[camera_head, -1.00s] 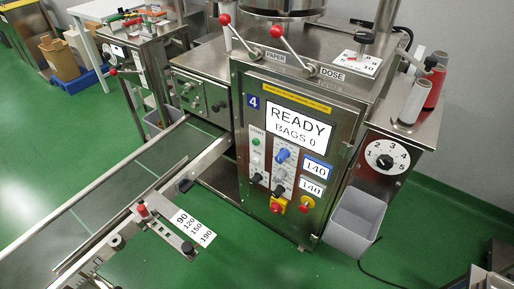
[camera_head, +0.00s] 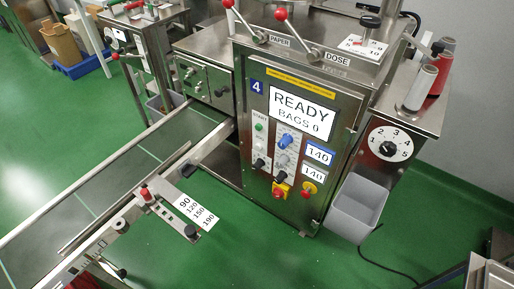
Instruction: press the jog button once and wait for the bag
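The packing machine (camera_head: 262,110) stands in the middle with its control panel facing me. Its display (camera_head: 302,113) reads READY, BAGS 0. Below the display are a green button (camera_head: 258,127) under a START label, a blue knob (camera_head: 285,141), small black-handled controls (camera_head: 260,163), a red button on a yellow base (camera_head: 280,189) and a red and yellow switch (camera_head: 308,188). The jog button's label is too small to read, so I cannot tell which control it is. No tea bag is visible on the conveyor belt (camera_head: 110,180). Neither of my grippers is in view.
A grey bin (camera_head: 356,208) hangs at the machine's right side, below a numbered dial (camera_head: 389,148). The conveyor with its guide rail and number scale (camera_head: 198,213) runs to the lower left. Metal equipment (camera_head: 490,272) stands at lower right. Green floor lies open in front.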

